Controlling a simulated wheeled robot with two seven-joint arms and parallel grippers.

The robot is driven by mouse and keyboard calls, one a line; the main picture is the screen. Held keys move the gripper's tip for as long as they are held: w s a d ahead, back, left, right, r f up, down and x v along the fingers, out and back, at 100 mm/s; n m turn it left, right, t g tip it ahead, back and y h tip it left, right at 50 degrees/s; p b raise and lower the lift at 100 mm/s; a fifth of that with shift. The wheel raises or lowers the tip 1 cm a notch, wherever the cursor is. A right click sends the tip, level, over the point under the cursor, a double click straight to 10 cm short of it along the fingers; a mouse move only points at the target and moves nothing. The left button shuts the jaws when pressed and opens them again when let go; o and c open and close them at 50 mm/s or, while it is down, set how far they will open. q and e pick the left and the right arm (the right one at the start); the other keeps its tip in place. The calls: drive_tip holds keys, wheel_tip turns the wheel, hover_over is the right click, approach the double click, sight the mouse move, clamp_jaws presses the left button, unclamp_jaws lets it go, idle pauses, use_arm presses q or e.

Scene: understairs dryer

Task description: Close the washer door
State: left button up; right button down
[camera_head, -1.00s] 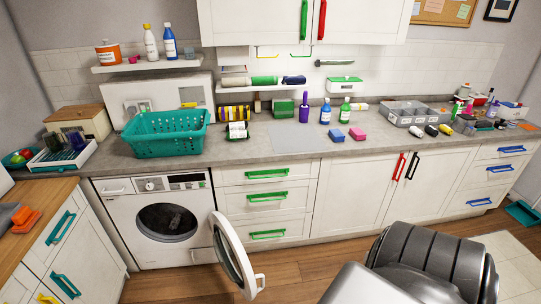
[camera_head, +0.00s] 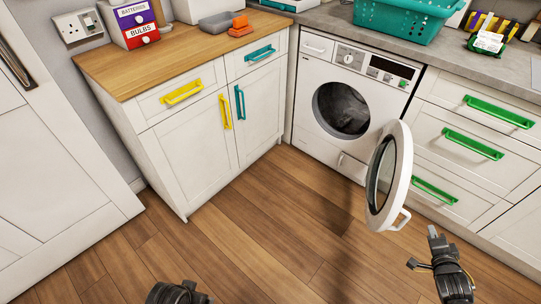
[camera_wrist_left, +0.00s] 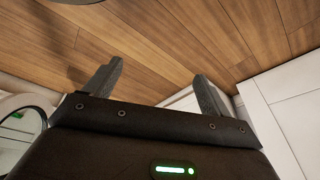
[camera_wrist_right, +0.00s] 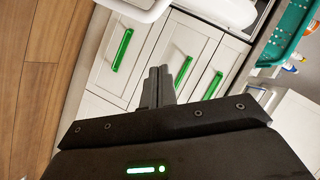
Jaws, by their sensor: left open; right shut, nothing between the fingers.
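The white washer (camera_head: 355,95) stands at the back, between the wood-topped cabinet and the green-handled drawers. Its round door (camera_head: 390,175) is swung wide open toward the room, with a white handle (camera_head: 400,219) on its free edge. The dark drum opening (camera_head: 342,108) is uncovered. My right gripper (camera_head: 433,232) is shut and empty, just right of the door handle and apart from it. Its closed fingers (camera_wrist_right: 158,86) also show in the right wrist view. My left gripper (camera_wrist_left: 153,85) is open and empty over the floor; in the head view only part of that arm shows at the bottom edge.
A wood-topped cabinet (camera_head: 180,60) with yellow and teal handles stands left of the washer. Green-handled drawers (camera_head: 455,150) stand close behind my right gripper. A teal basket (camera_head: 400,20) sits on the counter. The wooden floor (camera_head: 270,225) before the washer is clear.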

wheel_tip(320, 180, up, 7)
drive_tip(key=w+a+m+t+b, duration=0.1)
drive_tip(key=w+m+t+b, duration=0.2)
drive_tip(key=b, duration=0.2)
use_arm(q)
drive_tip(key=v, duration=0.6)
drive_tip(key=shift+w+d+r+m+t+h+b, duration=0.2)
drive_tip(key=shift+w+d+t, duration=0.25)
drive_tip(key=shift+w+t, duration=0.3)
drive_tip(key=shift+w+d+r+m+t+h+b, duration=0.1)
drive_tip(key=shift+w+d+r+t+h+b, duration=0.3)
drive_tip(key=shift+w, duration=0.55)
drive_tip(key=shift+w+d+r+m+t+b, duration=0.1)
drive_tip(key=shift+w+d+t+b, duration=0.1)
drive_tip(key=shift+w+d+t, duration=0.45)
use_arm(e)
drive_tip(key=w+a, duration=0.3)
drive_tip(key=w, duration=0.8)
drive_tip(key=shift+f+y, duration=0.3)
drive_tip(key=shift+y, duration=0.1)
use_arm(q)
drive_tip(key=shift+w+a, duration=0.1)
drive_tip(key=shift+a, duration=0.15)
use_arm(e)
drive_tip(key=shift+m, duration=0.3)
